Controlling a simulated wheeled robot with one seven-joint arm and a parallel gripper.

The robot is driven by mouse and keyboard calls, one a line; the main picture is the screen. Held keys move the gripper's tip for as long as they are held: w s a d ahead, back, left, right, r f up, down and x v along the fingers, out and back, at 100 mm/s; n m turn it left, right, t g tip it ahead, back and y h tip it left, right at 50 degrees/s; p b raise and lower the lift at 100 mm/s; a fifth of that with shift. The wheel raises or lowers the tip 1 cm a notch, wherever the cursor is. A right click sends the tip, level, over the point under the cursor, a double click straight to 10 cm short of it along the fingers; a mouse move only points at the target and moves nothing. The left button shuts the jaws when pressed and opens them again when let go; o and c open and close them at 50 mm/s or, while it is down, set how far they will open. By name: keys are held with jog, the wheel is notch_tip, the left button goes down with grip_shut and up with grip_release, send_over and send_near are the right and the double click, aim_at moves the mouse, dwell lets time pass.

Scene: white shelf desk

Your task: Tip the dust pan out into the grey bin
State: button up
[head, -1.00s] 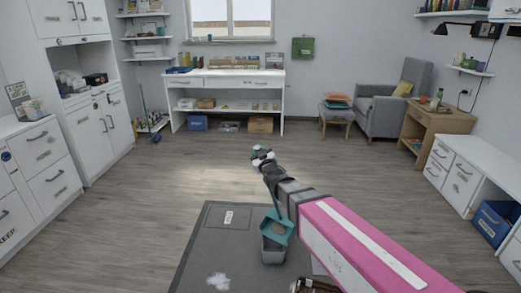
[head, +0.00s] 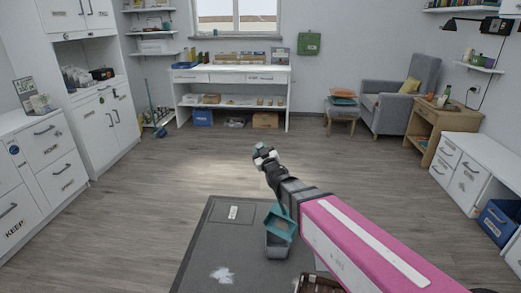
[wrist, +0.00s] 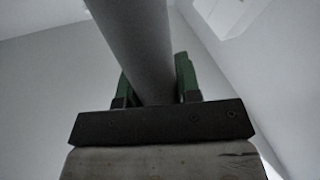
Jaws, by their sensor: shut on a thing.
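The teal dust pan (head: 290,219) hangs beside my arm in the head view, just above the grey bin (head: 277,252). Its front part overlaps the bin's rim in the picture. A small brownish patch shows inside the pan; I cannot tell whether it is dust or the bin seen beyond. The pan looks tilted. In the wrist view, the green-padded fingers of my gripper (wrist: 155,80) are shut around a thick grey round handle (wrist: 138,40), which I take for the pan's.
The bin stands on a dark grey flat surface (head: 225,245) with a white smudge. A dark box-like thing (head: 320,284) sits at the bottom edge beside my arm. A white shelf desk (head: 232,76) stands by the window. The wood floor (head: 150,200) between is clear.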

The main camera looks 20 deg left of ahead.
jog(key=shift+s+a+f+n+y, duration=0.1)
jog(key=shift+s+a+f+n, duration=0.05)
jog(key=shift+s, duration=0.45)
jog(key=shift+s+a+f+n+y, duration=0.1)
jog(key=shift+s+a+f, duration=0.1)
jog(key=shift+s, duration=0.45)
jog(key=shift+s+a+f+n+y, duration=0.1)
jog(key=shift+s+a+n, duration=0.05)
jog(key=shift+s, duration=0.45)
jog(key=shift+s+a+f, duration=0.1)
jog(key=shift+s, duration=0.2)
jog(key=shift+n, duration=0.5)
jog(key=shift+s+a+f, duration=0.2)
jog(key=shift+s+f, duration=0.05)
jog(key=shift+s, duration=0.4)
jog(key=shift+s+a+f, duration=0.15)
jog(key=shift+s+f, duration=0.05)
jog(key=shift+s, duration=0.4)
jog(key=shift+s+a+f, duration=0.2)
jog(key=shift+s+f, duration=0.05)
jog(key=shift+s, duration=0.4)
dwell(0.6)
jog(key=shift+y, duration=0.3)
